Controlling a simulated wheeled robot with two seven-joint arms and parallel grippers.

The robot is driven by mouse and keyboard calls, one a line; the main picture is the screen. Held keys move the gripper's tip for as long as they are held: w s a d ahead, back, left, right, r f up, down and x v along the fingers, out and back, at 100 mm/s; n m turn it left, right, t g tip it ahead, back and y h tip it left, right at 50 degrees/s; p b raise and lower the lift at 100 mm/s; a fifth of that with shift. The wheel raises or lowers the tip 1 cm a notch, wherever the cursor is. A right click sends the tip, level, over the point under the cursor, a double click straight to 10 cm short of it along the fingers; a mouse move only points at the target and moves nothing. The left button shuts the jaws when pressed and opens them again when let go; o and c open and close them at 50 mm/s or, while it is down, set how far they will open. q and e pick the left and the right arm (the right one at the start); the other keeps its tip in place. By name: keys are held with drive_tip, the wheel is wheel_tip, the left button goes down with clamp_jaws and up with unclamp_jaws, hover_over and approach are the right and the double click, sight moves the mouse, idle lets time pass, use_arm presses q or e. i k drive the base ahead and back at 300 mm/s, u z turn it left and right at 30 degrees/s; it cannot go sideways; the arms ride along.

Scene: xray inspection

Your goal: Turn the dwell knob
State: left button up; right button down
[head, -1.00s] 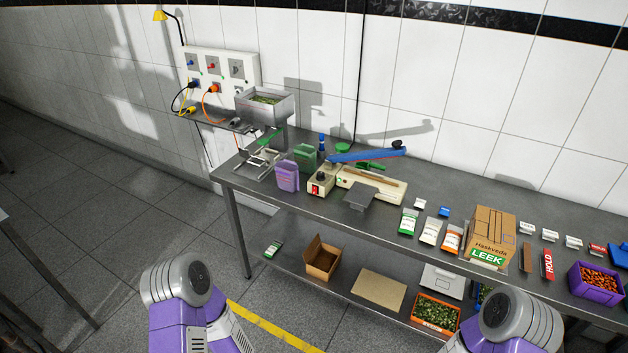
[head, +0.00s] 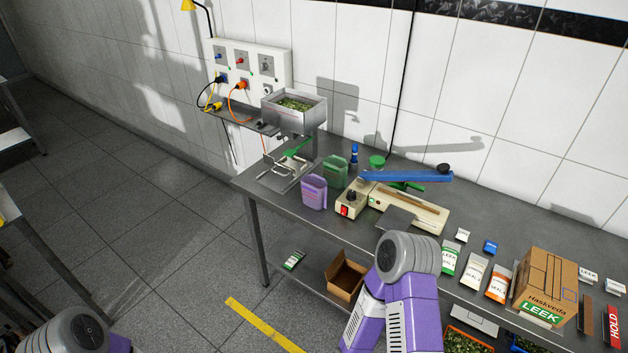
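The heat sealer (head: 408,207) stands on the steel bench, a cream body with a long blue lever arm raised over it. At its left end is a cream control box (head: 356,199). A small dark knob (head: 352,196) sits on top of this box, and a red switch (head: 344,211) is on its front. The knob's pointer is too small to read. My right arm's grey and purple links stand in front of the bench, below the sealer. My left arm shows only at the bottom left corner. Neither gripper is in view, and nothing of mine touches the knob.
A purple jug (head: 314,192) and a green jug (head: 336,171) stand left of the control box. A blue bottle (head: 354,154) stands behind it. Seed packets (head: 474,271) and a leek carton (head: 545,285) lie to the right. The bench's front edge (head: 290,222) faces me.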

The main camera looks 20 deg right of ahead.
sight(351, 196)
drive_tip(key=z, duration=0.15)
drive_tip(key=i, duration=0.7)
drive_tip(key=z, duration=0.6)
